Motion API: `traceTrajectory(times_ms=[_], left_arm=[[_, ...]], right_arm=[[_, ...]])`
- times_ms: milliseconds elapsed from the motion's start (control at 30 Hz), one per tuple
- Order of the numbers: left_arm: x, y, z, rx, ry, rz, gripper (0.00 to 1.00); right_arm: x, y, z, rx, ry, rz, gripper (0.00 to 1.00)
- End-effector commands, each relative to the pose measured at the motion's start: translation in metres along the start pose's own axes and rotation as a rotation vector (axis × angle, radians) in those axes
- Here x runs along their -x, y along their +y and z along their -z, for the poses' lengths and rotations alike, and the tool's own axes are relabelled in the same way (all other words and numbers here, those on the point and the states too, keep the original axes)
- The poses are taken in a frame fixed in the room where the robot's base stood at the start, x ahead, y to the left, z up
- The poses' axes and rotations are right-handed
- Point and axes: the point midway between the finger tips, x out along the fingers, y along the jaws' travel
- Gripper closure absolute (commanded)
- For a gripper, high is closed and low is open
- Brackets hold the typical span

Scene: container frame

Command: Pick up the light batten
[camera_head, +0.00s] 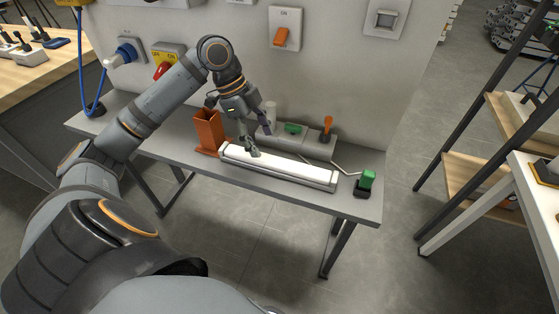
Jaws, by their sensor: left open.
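The light batten (290,170) is a long white bar lying on the grey table, running from the middle toward the front right. My left gripper (257,140) comes down from above near the batten's left end. Its jaws are open, with one finger in front of the batten's far edge and the other farther back to the right. I cannot tell whether the fingers touch the batten. My right gripper is not in view.
An orange open-topped holder (207,132) stands by the batten's left end. A grey box with a green button (293,128) and an orange lever (327,127) are behind the batten. A small green-topped device (367,181) stands at the table's right end. A panel wall (340,70) rises behind.

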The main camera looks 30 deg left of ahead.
Motion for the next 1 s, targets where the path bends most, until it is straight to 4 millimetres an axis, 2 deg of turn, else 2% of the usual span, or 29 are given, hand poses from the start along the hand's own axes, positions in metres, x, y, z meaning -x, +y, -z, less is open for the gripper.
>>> traceTrajectory(times_ms=[33, 100, 167, 267, 400, 500, 733, 1000], left_arm=[[-0.012, 0.001, 0.001, 0.0, 0.005, -0.005, 0.32], [-0.025, 0.0, 0.001, 0.0, 0.005, -0.003, 0.32], [-0.033, 0.0, 0.001, 0.0, 0.004, -0.003, 0.32], [-0.04, 0.0, 0.001, 0.001, 0.002, -0.001, 0.32], [-0.043, -0.001, 0.001, 0.001, 0.002, -0.001, 0.32], [-0.054, -0.003, 0.002, 0.002, 0.007, -0.002, 0.32], [-0.089, -0.007, 0.003, 0.001, 0.003, -0.002, 0.32], [-0.093, -0.008, 0.002, 0.001, -0.001, 0.0, 0.32]], right_arm=[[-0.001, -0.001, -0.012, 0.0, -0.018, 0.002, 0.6], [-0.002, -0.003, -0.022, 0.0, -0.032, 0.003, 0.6], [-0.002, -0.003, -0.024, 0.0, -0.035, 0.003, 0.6], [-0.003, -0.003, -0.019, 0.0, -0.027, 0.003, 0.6], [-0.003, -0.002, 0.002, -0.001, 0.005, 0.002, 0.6], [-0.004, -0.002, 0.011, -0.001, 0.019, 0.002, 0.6], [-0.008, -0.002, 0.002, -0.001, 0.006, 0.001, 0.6], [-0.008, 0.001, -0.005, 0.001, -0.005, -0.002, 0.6]])
